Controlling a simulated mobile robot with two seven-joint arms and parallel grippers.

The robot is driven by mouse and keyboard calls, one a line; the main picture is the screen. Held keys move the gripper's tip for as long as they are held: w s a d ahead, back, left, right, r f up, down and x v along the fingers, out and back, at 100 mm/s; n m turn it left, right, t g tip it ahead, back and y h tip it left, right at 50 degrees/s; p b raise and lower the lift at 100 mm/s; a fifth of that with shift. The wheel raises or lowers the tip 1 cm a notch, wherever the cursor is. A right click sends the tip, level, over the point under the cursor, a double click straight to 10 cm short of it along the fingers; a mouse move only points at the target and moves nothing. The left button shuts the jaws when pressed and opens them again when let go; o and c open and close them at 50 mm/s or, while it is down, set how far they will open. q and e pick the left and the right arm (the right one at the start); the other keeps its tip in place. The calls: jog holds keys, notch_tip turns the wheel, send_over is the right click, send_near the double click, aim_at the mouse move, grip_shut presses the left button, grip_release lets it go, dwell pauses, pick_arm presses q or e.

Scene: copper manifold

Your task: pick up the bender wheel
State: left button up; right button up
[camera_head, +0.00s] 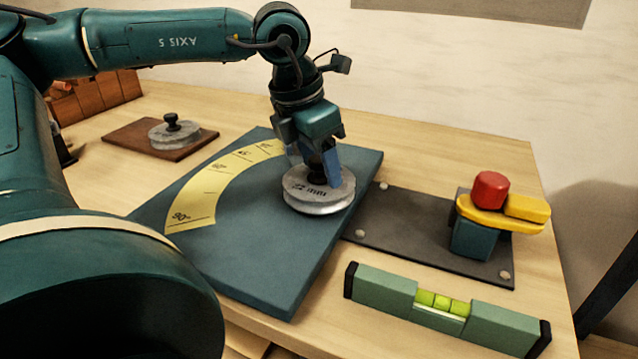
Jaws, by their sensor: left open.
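A grey metal bender wheel (320,198) with printed markings lies on the teal board (265,268), beside its yellow angle scale (208,190). My left gripper (318,172) points down over this wheel from above. Its jaws are open, and the fingertips are at the wheel's top, around its centre. The fingers hide the middle of the wheel, and I cannot tell whether they touch it. A second, similar wheel (168,135) with a black knob sits on a brown wooden pad (125,136) at the back left. My right gripper is out of view.
A dark plate (400,236) with a teal post carrying a yellow piece (528,207) and red knob (490,189) stands right of the board. A green spirit level (390,289) lies at the front right. A wooden rack (105,92) stands at the back left.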

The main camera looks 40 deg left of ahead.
pick_arm(q)
jog(key=shift+c, duration=0.6)
jog(key=c, duration=1.1)
jog(key=shift+r, duration=0.1)
grip_shut()
